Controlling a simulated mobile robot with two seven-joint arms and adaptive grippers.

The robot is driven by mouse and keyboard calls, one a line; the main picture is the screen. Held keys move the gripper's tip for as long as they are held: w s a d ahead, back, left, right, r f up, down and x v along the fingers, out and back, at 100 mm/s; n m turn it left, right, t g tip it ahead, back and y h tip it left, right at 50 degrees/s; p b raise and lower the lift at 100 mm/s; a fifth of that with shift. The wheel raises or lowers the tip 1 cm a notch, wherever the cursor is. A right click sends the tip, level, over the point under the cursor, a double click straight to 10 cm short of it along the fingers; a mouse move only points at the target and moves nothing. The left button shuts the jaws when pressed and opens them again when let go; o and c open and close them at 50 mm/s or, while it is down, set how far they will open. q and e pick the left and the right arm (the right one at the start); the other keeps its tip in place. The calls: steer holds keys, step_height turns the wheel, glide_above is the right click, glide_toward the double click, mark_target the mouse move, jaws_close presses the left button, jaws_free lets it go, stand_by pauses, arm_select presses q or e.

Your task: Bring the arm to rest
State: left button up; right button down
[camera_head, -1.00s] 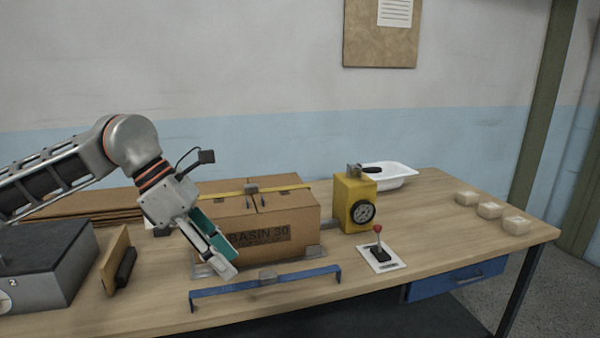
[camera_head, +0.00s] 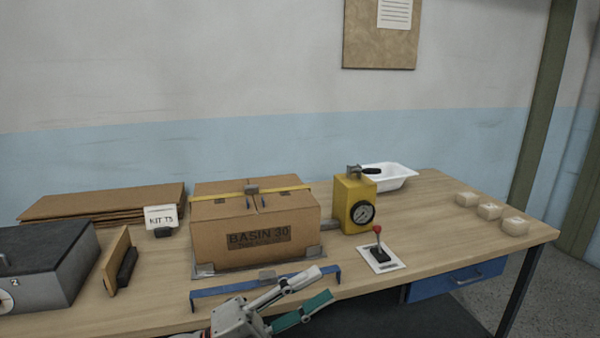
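My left gripper (camera_head: 316,286) is at the bottom of the head view, in front of the workbench's front edge. Its two fingers, one white and one teal, point right and stand apart with nothing between them. Most of my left arm is out of the picture. The cardboard box marked BASIN 30 (camera_head: 222,222) stands on the bench beyond the gripper, with a yellow strap (camera_head: 222,196) across its top. A blue bar (camera_head: 228,290) lies along the bench's front edge, close to the gripper in the picture. My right gripper is not in view.
The wooden bench (camera_head: 440,215) also bears a yellow gauge unit (camera_head: 349,192), a red-knobbed lever (camera_head: 378,240), a white basin (camera_head: 395,180), pale blocks (camera_head: 489,211), a KIT T3 sign (camera_head: 160,216), flat cardboard (camera_head: 110,201) and a grey case (camera_head: 45,270). The bench's right middle is clear.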

arm_select(q)
steer(key=w+a+f+n+t+y, duration=0.1)
steer(key=a+f+n+t+y, duration=0.45)
steer(key=f+n, duration=0.45)
steer(key=a+f+n+t+y, duration=0.4)
steer(key=a+f+n+y, duration=0.2)
steer(key=f+n, duration=0.3)
steer(key=s+a+f+n+g+y, duration=0.2)
steer(key=s+a+f+n+y, duration=0.1)
steer(key=s+f, duration=0.5)
steer(key=s+a+f+n+g+y, duration=0.3)
steer(key=s+a+f+n, duration=0.3)
steer(key=f, duration=0.8)
steer(key=shift+s+a+f+g+y, duration=0.2)
steer(key=shift+s+a+g+y, duration=0.25)
steer(key=shift+s+a, duration=0.55)
steer(key=shift+s+d, duration=0.1)
steer(key=shift+d, duration=0.1)
